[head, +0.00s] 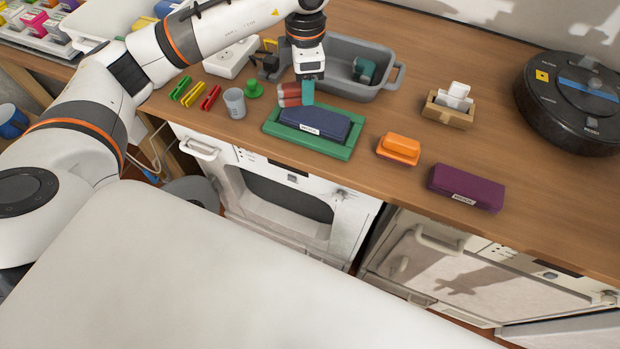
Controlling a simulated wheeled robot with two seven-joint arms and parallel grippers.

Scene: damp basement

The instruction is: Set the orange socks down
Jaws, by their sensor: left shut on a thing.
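The gripper's fingers cover part of the bundle. It is at the back left corner of a green tray (342,153), in front of a grey bin (345,51). I cannot tell whether the bundle touches the surface under it. My right gripper is not in view.
A navy case (315,122) lies on the green tray. An orange block-like thing (398,148) and a purple case (466,187) stand to the right. A grey cup (234,103) and coloured pegs (194,94) are left. A black robot vacuum (570,101) sits far right.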

